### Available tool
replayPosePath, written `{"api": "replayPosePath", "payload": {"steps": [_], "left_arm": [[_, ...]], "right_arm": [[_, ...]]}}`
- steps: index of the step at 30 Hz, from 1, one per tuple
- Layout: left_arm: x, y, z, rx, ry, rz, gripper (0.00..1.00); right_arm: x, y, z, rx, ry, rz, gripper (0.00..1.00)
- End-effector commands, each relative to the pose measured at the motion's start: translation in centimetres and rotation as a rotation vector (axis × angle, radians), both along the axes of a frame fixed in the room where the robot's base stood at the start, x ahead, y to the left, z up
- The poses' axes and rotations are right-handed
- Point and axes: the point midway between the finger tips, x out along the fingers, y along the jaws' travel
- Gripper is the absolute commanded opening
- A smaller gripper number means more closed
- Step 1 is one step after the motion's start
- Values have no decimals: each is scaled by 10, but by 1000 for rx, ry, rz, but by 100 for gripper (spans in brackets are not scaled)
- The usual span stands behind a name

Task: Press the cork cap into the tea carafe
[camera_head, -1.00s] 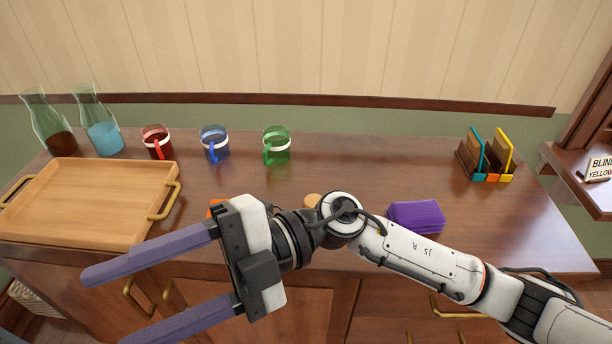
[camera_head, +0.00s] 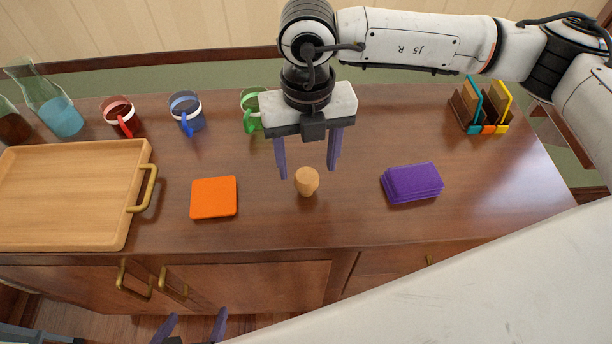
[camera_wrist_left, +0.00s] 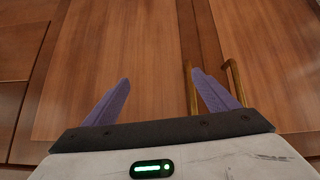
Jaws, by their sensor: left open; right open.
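The tan cork cap (camera_head: 307,184) stands on the brown counter, near its front middle. My right gripper (camera_head: 308,172) points down with its fingers open, apparently just above or behind the cap, and holds nothing. The tea carafe (camera_head: 13,127), glass with dark brown liquid, is at the far left and partly cut off by the picture edge. My left gripper (camera_head: 195,318) is open and empty, low in front of the cabinet. It also shows in the left wrist view (camera_wrist_left: 160,78), facing wooden doors.
A carafe of blue liquid (camera_head: 60,112) and red (camera_head: 121,118), blue (camera_head: 186,115) and green (camera_head: 250,110) mugs line the back. A wooden tray (camera_head: 70,150), orange coaster (camera_head: 214,197), purple stack (camera_head: 412,183) and upright rack (camera_head: 485,112) share the counter (camera_head: 350,225).

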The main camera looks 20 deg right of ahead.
Motion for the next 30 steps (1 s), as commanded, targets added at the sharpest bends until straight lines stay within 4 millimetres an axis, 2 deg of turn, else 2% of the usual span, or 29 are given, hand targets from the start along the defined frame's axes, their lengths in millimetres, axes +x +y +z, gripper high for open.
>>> {"api": "replayPosePath", "payload": {"steps": [5,12,21,27,30], "left_arm": [[-1,0,5,1,3,-2,80],[-1,-1,11,0,2,-2,80],[0,-1,12,-1,1,-2,80],[0,-1,12,0,0,-1,80],[1,-1,12,0,-1,-2,80]], "right_arm": [[0,0,-15,-1,3,1,57],[3,0,-49,1,2,1,57],[3,0,-55,2,2,2,57],[3,0,-55,2,2,2,24],[3,0,-55,2,1,2,11]]}}
